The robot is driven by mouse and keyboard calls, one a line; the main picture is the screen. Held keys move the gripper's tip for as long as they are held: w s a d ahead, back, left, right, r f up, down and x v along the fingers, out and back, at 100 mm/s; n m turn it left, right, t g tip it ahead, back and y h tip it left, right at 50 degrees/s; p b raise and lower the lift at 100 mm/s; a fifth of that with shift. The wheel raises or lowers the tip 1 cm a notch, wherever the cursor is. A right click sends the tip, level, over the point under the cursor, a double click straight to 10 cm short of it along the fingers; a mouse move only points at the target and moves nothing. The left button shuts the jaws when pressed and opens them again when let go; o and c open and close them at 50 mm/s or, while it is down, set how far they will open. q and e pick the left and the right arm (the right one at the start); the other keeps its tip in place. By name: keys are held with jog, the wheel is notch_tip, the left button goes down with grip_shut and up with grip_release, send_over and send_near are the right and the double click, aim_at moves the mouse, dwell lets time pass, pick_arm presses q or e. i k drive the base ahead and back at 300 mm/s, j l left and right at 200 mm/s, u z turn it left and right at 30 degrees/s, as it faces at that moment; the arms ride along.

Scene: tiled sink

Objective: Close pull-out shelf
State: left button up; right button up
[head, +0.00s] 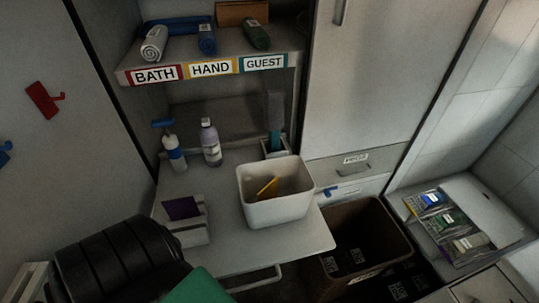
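The pull-out shelf (285,245) is a pale flat board that stands well out of the cabinet, below the fixed labelled shelf. On it are a white square bin (275,210) with a yellow item inside, a blue-topped pump bottle (171,150), a pale bottle with a purple label (210,143) and a small white box (185,222) with a dark purple item. A small holder with a dark teal upright item (274,125) stands at the back right. Neither of my grippers shows in the head view.
Rolled towels (206,38) lie on the fixed shelf (292,76) above. A dark brown bin (350,240) stands right of the shelf's front corner. A bulky black ribbed form (115,262) and a green surface (205,288) fill the lower left. A tray of packets (448,225) is at right.

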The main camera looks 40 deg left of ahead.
aim_at(234, 248)
jog(key=k+u, duration=0.15)
jog(key=u, duration=0.3)
jog(key=k+u, duration=0.15)
jog(key=u, duration=0.3)
jog(key=k+u, duration=0.15)
jog(key=u, duration=0.3)
